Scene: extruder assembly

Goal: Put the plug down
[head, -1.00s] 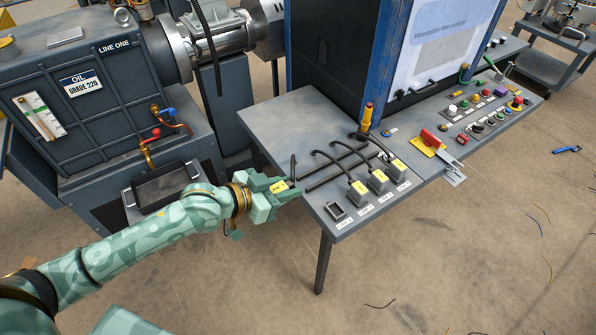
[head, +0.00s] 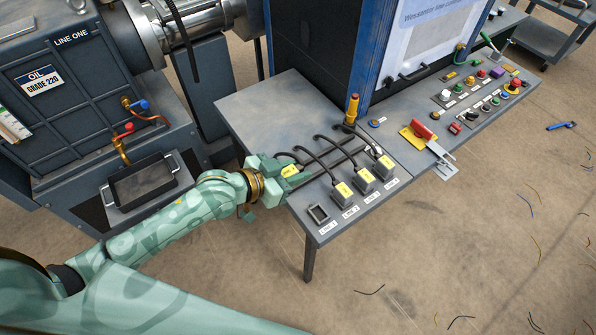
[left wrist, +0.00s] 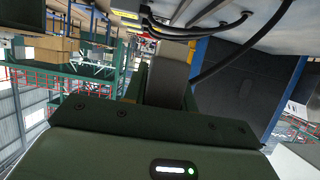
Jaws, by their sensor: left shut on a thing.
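My left gripper (head: 297,175) is shut on a grey plug (head: 289,171) with a yellow label, over the near left edge of the grey table (head: 248,115). The plug also shows in the left wrist view (left wrist: 165,85) between the fingers, with a black cable beside it. Whether the plug touches the table cannot be told. An empty square socket (head: 318,213) lies at the table's near corner, to the right of the gripper. Several similar plugs sit in a row beyond it, the nearest one (head: 342,194) with a black cable. My right gripper is not in view.
Cables arch over dark rails behind the plugs. A yellow post (head: 352,109) and a red-handled switch (head: 419,131) stand farther right, before a panel of buttons. The table's back left surface is clear. An oil tank (head: 75,120) stands to the left.

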